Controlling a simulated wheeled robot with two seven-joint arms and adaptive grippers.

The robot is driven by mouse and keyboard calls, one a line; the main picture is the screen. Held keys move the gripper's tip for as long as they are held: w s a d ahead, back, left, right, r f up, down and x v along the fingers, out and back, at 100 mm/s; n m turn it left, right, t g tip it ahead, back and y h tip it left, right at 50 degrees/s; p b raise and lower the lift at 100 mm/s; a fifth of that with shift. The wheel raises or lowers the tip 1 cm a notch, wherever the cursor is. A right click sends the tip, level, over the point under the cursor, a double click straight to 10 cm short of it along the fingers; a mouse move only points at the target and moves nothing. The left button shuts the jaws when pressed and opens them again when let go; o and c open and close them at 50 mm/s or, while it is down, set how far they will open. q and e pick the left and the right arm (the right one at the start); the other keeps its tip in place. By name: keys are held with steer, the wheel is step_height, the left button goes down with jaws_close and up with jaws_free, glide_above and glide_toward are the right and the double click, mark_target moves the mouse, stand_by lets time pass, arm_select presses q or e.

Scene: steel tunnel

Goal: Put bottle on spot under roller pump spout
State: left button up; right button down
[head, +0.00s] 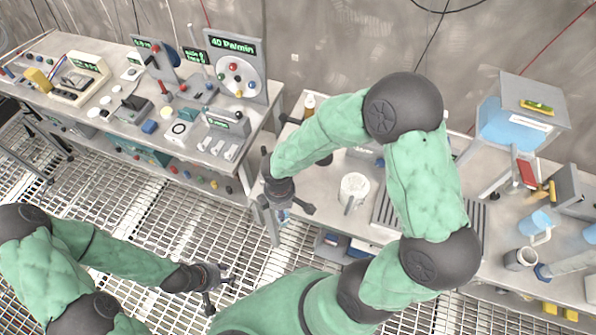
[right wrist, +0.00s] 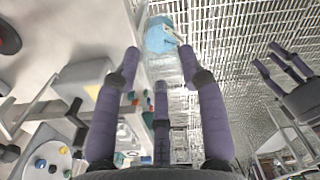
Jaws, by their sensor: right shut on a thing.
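My right gripper (head: 273,222) hangs fingers down in the gap between the two benches, at the left edge of the right bench. It is shut on a light blue thing, which looks like the bottle (right wrist: 160,36), at its fingertips in the right wrist view. In the head view the fingers hide most of it. My left gripper (head: 218,288) is open and empty over the floor grating. A panel with a round white disc and coloured knobs (head: 237,72) stands on the left bench and may be the roller pump. I cannot make out its spout or the spot.
The left bench (head: 205,165) is crowded with instruments and small controls. The right bench (head: 328,180) carries a white cylinder (head: 354,188), a blue tank (head: 512,122) and a light blue jug (head: 536,222). The grating floor (head: 150,215) in front is clear.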

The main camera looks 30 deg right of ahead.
steer(key=w+d, duration=0.3)
steer(key=d, duration=0.1)
steer(key=w+d, duration=0.4)
steer(key=w+d+p, duration=0.1)
steer(key=w+d, duration=0.2)
steer(key=d, duration=0.1)
steer(key=shift+w+d, duration=0.25)
steer(key=shift+d, duration=0.15)
step_height(320, 180, down, 4)
steer(key=shift+r+b, duration=0.25)
steer(key=shift+b, duration=0.1)
steer(key=shift+f, duration=0.2)
steer(key=c, duration=0.7)
jaws_free()
steer(key=shift+r, duration=0.1)
